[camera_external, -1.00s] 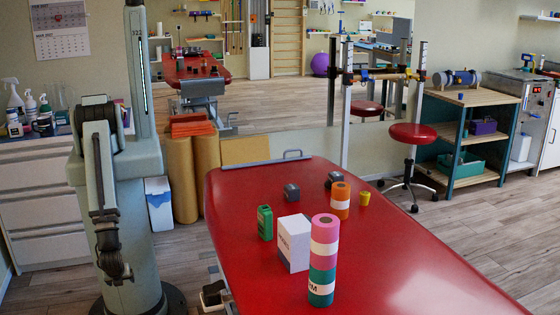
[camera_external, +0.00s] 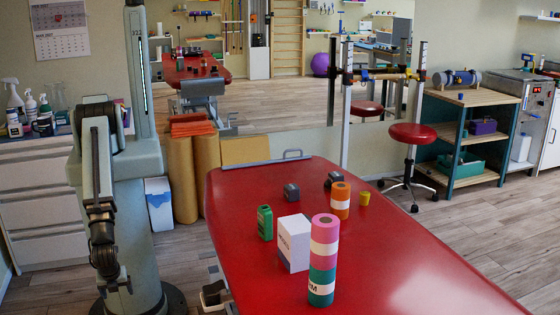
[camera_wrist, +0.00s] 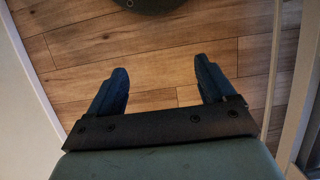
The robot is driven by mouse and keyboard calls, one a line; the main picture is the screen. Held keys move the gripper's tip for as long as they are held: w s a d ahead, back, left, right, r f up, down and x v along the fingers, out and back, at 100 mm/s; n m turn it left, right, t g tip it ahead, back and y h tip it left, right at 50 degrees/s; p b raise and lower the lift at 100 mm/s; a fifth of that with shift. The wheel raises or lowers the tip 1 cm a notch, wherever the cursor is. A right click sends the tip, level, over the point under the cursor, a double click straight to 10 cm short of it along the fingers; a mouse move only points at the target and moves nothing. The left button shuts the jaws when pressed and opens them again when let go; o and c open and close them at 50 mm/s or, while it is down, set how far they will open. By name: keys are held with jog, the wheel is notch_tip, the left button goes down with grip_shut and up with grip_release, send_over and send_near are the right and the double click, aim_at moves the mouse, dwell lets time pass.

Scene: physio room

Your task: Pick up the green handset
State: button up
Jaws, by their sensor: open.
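The green handset (camera_external: 265,222) stands upright on the red treatment table (camera_external: 400,255), near its left edge, just left of a white box. My gripper (camera_external: 118,290) hangs low to the left of the table, in front of my base and well apart from the handset. In the wrist view my gripper (camera_wrist: 161,85) points down at the wooden floor. Its two blue fingers are spread with nothing between them. The handset is not in the wrist view.
The table's right and front parts are clear. A white drawer cabinet (camera_external: 35,200) stands left.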

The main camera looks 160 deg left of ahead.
jog(key=w+a+r+n+t, duration=0.1)
jog(key=w+a+r+t, duration=0.15)
jog(key=w+r, duration=0.9)
jog(key=w+a+r+n+t, duration=0.1)
jog(key=w+a+r+n, duration=0.4)
jog(key=w+a+r, duration=0.4)
jog(key=n, duration=1.4)
send_near(265, 220)
jog(key=s+r, duration=0.2)
jog(key=shift+s+a, duration=0.1)
jog(key=shift+s, duration=0.3)
jog(key=shift+s+a+f, duration=0.1)
jog(key=shift+f, duration=0.15)
notch_tip(265, 220, down, 8)
jog(key=shift+f, duration=0.1)
jog(key=shift+a+f, duration=0.2)
jog(key=shift+f, duration=2.35)
jog(key=c, duration=1.1)
jog(key=shift+r, duration=0.1)
